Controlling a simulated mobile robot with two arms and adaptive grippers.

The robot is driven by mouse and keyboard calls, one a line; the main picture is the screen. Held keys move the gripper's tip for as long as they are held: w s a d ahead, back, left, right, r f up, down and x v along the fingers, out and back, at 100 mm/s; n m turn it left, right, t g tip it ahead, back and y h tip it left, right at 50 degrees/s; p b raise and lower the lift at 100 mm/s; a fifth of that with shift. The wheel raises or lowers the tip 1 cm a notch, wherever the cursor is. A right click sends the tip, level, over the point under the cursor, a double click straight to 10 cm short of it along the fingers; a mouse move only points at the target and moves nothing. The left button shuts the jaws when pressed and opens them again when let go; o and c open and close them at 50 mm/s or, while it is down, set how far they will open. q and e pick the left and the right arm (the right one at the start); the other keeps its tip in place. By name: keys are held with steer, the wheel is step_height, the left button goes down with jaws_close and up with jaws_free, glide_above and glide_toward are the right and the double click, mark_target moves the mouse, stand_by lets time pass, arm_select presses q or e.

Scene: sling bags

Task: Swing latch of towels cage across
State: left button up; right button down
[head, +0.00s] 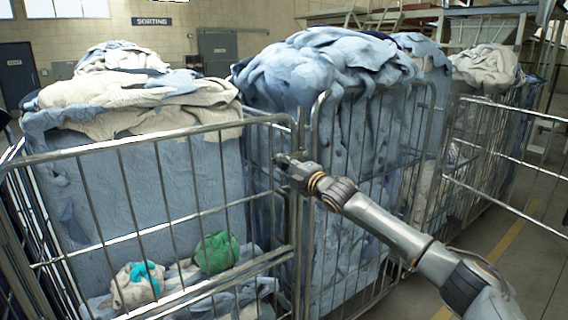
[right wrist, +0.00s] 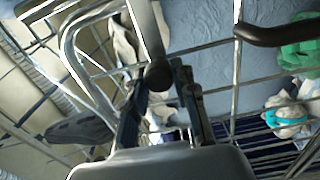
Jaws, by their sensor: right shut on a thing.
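The near wire cage (head: 291,200) in the head view has a tubular metal frame. A tall heap of blue and off-white towels (head: 125,95) stands in or behind it. My right gripper (head: 284,160) is at the cage's upright corner posts, below the top rail. In the right wrist view its two dark fingers (right wrist: 163,100) are closed about a dark, rounded bar end (right wrist: 158,75), which looks like the latch. A flat metal strip runs up from it. The gripper's body hides the lower part of the grip. My left gripper is not in view.
A second cage (head: 322,120) heaped with blue towels stands directly beside the first. An open wire panel (head: 510,155) is at the right. A green bundle (head: 215,252) and a white bundle with a cyan band (head: 138,284) lie low in the near cage. Floor is clear at the lower right.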

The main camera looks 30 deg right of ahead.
steer(key=shift+f, duration=0.2)
steer(key=c, duration=1)
jaws_free()
steer(key=shift+c, duration=0.2)
steer(key=s+d, duration=0.1)
steer(key=s, duration=1.1)
steer(key=shift+d, duration=0.3)
